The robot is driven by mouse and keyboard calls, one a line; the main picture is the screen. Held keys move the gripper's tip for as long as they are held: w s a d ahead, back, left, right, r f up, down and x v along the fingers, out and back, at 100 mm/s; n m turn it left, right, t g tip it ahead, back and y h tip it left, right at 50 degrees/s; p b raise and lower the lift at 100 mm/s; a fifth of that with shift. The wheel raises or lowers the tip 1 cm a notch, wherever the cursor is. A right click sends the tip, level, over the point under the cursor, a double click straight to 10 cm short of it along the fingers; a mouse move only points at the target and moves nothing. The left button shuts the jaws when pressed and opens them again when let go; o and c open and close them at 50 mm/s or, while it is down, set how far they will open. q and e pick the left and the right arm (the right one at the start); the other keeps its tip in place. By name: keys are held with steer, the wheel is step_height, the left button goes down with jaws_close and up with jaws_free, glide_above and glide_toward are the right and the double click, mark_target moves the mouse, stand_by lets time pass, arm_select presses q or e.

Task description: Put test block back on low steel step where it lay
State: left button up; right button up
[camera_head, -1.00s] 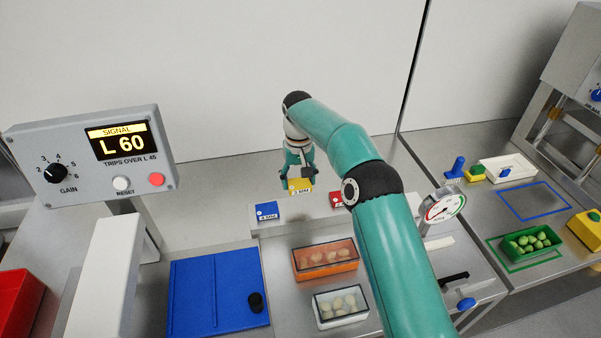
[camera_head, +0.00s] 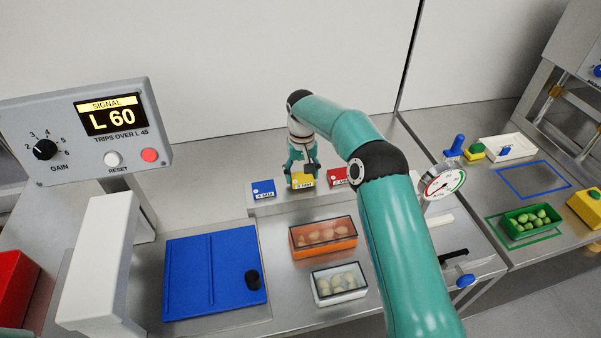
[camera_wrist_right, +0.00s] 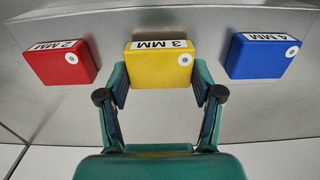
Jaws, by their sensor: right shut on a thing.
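The yellow test block (camera_head: 302,182), marked 3 MM, is between the fingers of my right gripper (camera_head: 302,170), which is shut on it. It is at the low steel step (camera_head: 283,203), between the blue block (camera_head: 263,189) marked 4 MM and the red block (camera_head: 338,176) marked 2 MM. In the right wrist view the yellow block (camera_wrist_right: 158,66) lies level with the red block (camera_wrist_right: 62,62) and the blue block (camera_wrist_right: 262,56), with a gap on each side. It looks down on the step; a hair's clearance cannot be ruled out. My left gripper is not in view.
An orange tray (camera_head: 324,244) and a white tray (camera_head: 318,298) with pasta stand in front of the step. A blue board (camera_head: 190,270) lies at left, below the signal box (camera_head: 70,130). A dial gauge (camera_head: 428,188) stands right of my arm.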

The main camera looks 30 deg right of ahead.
mark_target(301, 176)
steer(key=shift+f+b, duration=0.3)
steer(key=shift+f, duration=0.2)
steer(key=o, duration=1.3)
step_height(301, 176, up, 12)
steer(key=shift+f, duration=0.1)
